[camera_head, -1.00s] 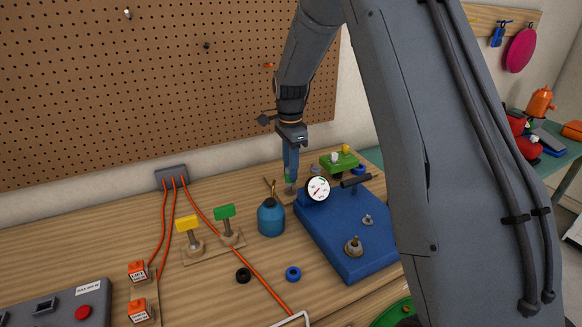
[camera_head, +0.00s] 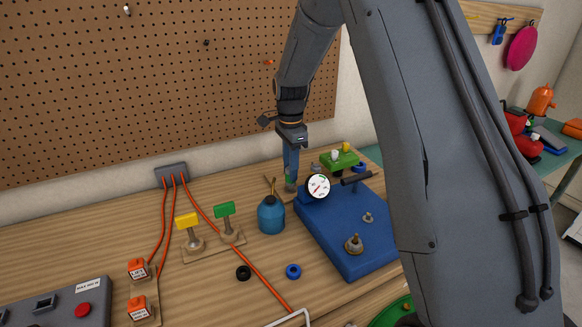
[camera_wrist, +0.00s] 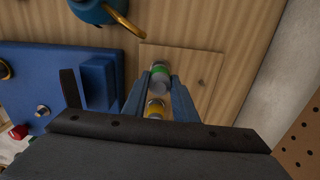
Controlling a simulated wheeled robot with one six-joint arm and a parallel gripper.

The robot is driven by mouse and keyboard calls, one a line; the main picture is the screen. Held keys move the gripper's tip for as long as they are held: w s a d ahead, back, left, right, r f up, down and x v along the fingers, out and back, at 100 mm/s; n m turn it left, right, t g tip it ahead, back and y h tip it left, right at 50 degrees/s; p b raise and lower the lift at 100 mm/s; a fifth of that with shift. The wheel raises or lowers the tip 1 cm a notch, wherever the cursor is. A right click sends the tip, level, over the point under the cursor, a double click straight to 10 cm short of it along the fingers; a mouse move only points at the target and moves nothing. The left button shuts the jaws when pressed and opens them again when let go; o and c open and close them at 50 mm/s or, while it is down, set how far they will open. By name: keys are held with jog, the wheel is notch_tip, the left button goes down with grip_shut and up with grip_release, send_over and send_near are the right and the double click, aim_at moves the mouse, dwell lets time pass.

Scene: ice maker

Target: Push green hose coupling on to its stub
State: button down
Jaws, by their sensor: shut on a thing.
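My gripper (camera_head: 290,177) points down behind the blue oil can, with its fingers closed around the green hose coupling (camera_head: 288,182). In the wrist view, the grey coupling with its green band (camera_wrist: 160,74) sits between the two blue fingers (camera_wrist: 157,95). A brass-yellow ringed part (camera_wrist: 155,108) also shows between the fingers, nearer the camera. The coupling is over or at a light wooden plate (camera_wrist: 203,62). I cannot make out the stub under it, nor whether the coupling touches it.
The blue oil can (camera_head: 271,215) stands close in front of my gripper. The blue base (camera_head: 345,235) with a white dial gauge (camera_head: 317,187) is just right. A green block (camera_head: 339,161) lies behind it. Yellow (camera_head: 187,220) and green (camera_head: 225,209) T-handles stand left. The pegboard (camera_head: 150,90) rises behind.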

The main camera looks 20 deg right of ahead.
jog(key=shift+f+b, duration=0.3)
jog(key=shift+f, duration=0.65)
jog(key=c, duration=1.4)
grip_release()
jog(key=shift+o, duration=0.2)
jog(key=shift+r, duration=0.15)
notch_tip(320, 180, up, 8)
jog(key=shift+f+b, duration=0.2)
jog(key=shift+b, duration=0.8)
